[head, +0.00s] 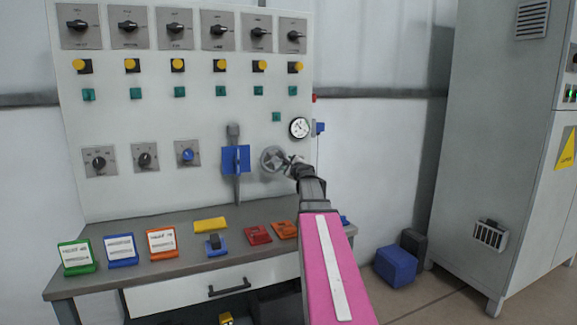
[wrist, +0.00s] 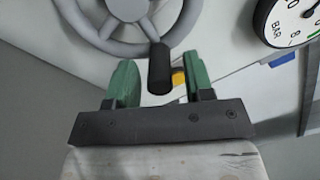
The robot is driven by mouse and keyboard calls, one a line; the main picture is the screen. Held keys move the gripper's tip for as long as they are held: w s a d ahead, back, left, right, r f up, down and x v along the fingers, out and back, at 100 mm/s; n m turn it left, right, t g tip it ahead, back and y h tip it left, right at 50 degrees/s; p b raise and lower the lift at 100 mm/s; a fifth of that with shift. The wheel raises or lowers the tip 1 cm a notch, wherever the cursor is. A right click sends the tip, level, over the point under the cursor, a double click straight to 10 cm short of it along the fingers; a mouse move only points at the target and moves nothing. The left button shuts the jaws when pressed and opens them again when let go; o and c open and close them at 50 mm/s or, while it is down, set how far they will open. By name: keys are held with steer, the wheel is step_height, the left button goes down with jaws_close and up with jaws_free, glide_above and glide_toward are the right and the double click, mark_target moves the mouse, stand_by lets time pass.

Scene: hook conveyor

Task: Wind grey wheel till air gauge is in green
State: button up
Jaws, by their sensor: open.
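The grey wheel (head: 268,157) is mounted on the upright panel, left of my gripper in the head view. In the wrist view the wheel (wrist: 97,45) is cut off at the top, and its black handle (wrist: 159,68) points towards me. My gripper (wrist: 161,80) is open, with its green fingers on either side of the handle's end and gaps showing at both sides. In the head view my gripper (head: 292,166) is at the wheel's right side. The round air gauge (head: 299,128) is above right of the wheel. Its dial (wrist: 289,18) is cut off in the wrist view; I cannot read the needle.
A blue-plated lever (head: 236,160) stands just left of the wheel. The desk (head: 150,227) below holds several coloured stands and blocks. A blue box (head: 396,266) lies on the floor at right, beside a tall grey cabinet (head: 492,130).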

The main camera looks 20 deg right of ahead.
steer(key=shift+w, duration=0.4)
jaws_close()
